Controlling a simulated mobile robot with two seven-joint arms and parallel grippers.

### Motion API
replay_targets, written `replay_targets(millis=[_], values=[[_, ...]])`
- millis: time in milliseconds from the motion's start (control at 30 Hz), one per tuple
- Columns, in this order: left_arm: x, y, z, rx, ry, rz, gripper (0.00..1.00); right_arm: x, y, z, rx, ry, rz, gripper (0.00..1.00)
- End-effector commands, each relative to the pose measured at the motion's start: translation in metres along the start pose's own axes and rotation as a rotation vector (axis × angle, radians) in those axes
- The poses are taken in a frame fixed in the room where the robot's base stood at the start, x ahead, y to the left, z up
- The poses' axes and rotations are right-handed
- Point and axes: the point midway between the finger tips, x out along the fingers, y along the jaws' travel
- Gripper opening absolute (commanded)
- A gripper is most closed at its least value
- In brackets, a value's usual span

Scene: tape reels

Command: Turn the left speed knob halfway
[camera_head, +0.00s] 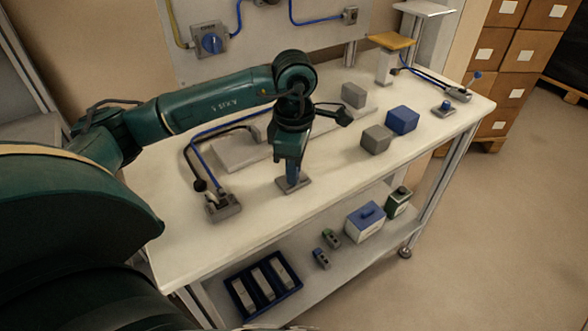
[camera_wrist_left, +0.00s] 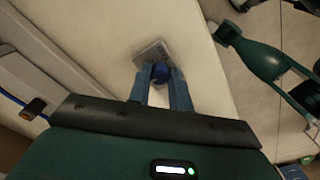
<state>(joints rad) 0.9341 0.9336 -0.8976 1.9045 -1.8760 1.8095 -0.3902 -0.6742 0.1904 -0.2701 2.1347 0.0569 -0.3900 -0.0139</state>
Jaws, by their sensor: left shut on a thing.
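How far the knob is turned cannot be told.
Another blue knob (camera_head: 446,107) sits on the bench's right end. A grey switch box (camera_head: 223,207) with cables is left of the gripper. A low shelf (camera_head: 300,297) holds a blue tray and boxes.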

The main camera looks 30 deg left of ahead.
Motion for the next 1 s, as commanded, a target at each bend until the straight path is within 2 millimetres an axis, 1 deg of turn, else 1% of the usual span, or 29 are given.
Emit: replay_targets(millis=[200, 400, 967, 1000], values=[[-0.0002, 0.0008, -0.0005, -0.127, 0.000, 0.002, 0.00, 0.0031, 0.0027, 0.0014, 0.017, 0.008, 0.008, 0.36], [-0.0009, 0.0009, -0.0005, -0.192, 0.000, 0.003, 0.00, 0.0042, 0.0024, 0.0006, 0.030, 0.013, 0.009, 0.36], [-0.0015, 0.0011, -0.0007, -0.220, 0.001, 0.003, 0.00, 0.0039, 0.0010, 0.0003, 0.028, 0.014, 0.004, 0.36], [-0.0015, 0.0011, -0.0007, -0.220, 0.001, 0.003, 0.23, 0.0038, 0.0010, 0.0005, 0.027, 0.014, 0.003, 0.36]])
